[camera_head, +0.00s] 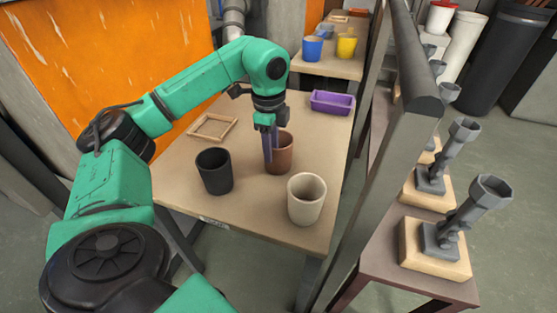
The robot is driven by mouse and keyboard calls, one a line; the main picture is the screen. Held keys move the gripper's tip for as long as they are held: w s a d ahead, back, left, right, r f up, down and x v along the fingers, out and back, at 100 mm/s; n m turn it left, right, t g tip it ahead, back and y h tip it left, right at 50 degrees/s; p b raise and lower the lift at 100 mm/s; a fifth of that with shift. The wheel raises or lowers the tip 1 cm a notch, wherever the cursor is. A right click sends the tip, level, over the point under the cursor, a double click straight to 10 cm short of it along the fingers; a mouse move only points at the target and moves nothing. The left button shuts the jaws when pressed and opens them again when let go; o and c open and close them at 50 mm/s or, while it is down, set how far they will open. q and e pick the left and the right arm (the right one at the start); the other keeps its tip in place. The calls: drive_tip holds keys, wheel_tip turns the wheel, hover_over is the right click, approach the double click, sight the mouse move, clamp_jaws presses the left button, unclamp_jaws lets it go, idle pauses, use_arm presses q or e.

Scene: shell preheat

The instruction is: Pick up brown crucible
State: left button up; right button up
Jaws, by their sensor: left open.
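The brown crucible (284,158) stands upright on the wooden table (240,222), between a black crucible and a cream one. My left gripper (269,155) points down at the brown crucible's left side. Its fingers overlap the crucible's near left rim in the picture. I cannot tell whether a finger is inside the cup or just in front of it. The gripper is open, and the crucible rests on the table. My right gripper is not in view.
The black crucible (214,172) stands close on the left and the cream crucible (306,200) close at the front right. A wooden frame (213,128) and a purple tray (332,103) lie farther back. A grey post and rail (385,140) border the table's right side.

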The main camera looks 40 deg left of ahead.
sight(273, 171)
use_arm(q)
wheel_tip(273, 171, down, 5)
drive_tip(key=shift+w+r+b, duration=0.1)
drive_tip(key=shift+r+b, duration=0.1)
drive_tip(key=shift+b, duration=0.25)
drive_tip(key=shift+w+f, duration=0.1)
drive_tip(key=shift+f, duration=0.25)
clamp_jaws()
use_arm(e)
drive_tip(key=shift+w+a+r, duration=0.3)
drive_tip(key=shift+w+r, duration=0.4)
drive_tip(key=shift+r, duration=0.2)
use_arm(q)
drive_tip(key=shift+r, duration=0.1)
